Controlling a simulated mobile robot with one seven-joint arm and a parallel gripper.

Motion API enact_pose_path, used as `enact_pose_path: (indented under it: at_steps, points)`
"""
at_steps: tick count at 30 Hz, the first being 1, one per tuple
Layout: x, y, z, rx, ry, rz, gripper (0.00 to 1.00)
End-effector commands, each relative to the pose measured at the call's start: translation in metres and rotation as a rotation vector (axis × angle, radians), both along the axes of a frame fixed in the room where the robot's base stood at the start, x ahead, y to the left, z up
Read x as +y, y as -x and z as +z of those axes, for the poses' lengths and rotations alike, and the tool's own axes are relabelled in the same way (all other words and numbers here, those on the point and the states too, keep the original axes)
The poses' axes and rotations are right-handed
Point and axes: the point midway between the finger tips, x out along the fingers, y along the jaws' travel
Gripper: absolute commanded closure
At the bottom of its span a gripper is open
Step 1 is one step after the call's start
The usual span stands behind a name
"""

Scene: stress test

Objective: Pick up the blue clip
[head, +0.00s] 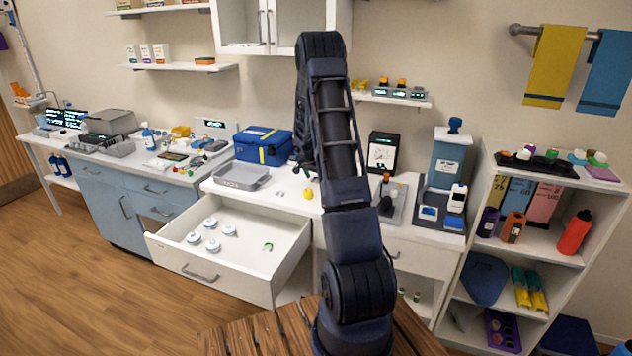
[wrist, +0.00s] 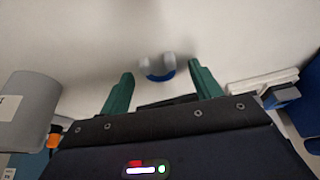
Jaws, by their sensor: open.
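A small clip-like piece with a blue curved base and two pale grey prongs, which I take for the blue clip (wrist: 158,74), is on a white surface in the wrist view. It appears ahead of my gripper (wrist: 161,69), between its two green fingertips in the picture. The fingers are spread apart with nothing held. I cannot tell the distance left between the fingers and the clip. In the head view my own arm covers the middle of the counter, and I cannot make out the gripper's fingers or the blue clip there.
A blue case (head: 263,146) and a grey tray (head: 241,176) stand on the white counter, with a small yellow item (head: 308,194) near its front edge. An open drawer (head: 205,275) juts out below. A grey cylinder (wrist: 28,105) is close at left in the wrist view.

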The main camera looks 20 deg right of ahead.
Motion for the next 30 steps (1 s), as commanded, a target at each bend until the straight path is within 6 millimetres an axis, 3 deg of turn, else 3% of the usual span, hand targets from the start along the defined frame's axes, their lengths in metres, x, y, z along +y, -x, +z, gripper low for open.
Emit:
enact_pose_path:
  at_steps: [7,14,25,30]
  points:
    - [-0.001,-0.001,-0.002,0.0,0.0,0.0,0.38]
    - [-0.001,-0.001,-0.001,-0.001,0.001,0.0,0.83]
    - [-0.001,-0.001,0.0,-0.001,0.0,0.0,0.84]
    - [-0.001,-0.001,0.014,-0.004,0.001,-0.001,0.84]
